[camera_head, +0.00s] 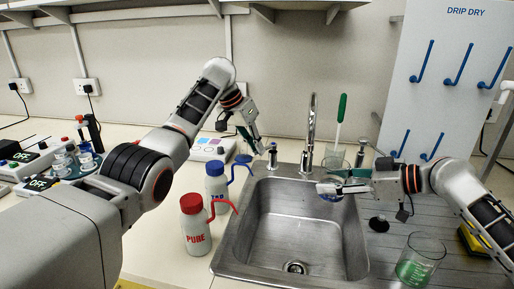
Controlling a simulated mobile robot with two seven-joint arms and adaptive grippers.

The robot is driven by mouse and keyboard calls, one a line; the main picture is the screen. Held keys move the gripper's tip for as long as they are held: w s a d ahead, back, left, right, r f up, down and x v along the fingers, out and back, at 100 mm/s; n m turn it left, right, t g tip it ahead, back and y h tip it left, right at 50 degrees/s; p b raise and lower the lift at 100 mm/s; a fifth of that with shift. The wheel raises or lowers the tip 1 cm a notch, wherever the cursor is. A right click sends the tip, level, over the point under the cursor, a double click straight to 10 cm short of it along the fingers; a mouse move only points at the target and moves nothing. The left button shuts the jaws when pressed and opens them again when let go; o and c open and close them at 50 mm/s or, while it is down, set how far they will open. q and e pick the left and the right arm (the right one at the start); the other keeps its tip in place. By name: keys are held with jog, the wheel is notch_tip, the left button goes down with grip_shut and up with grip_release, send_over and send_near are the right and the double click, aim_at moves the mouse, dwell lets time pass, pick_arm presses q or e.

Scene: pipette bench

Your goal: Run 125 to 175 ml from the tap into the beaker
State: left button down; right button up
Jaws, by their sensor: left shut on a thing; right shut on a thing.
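The chrome tap (311,135) stands behind the steel sink, its spout curving over the basin. My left gripper (259,147) is at the left tap handle (272,158) and is shut on it, though the fingers are small and partly hidden here. My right gripper (342,188) reaches in from the right over the basin, shut on a small glass beaker (331,197) with blue on its side. The beaker is close under the spout; its fingers hide part of it. I cannot make out a water stream or the water level.
The sink basin (300,226) is empty. A glass beaker with green (420,262) stands on the drainboard near a black stopper (379,223) and a yellow sponge (470,240). Red-capped (195,229) and blue-capped (215,186) wash bottles stand left of the sink.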

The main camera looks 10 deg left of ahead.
pick_arm(q)
jog(key=c, duration=2.1)
grip_release()
jog(key=shift+c, duration=0.2)
jog(key=shift+r, duration=0.1)
jog(key=v, duration=1.2)
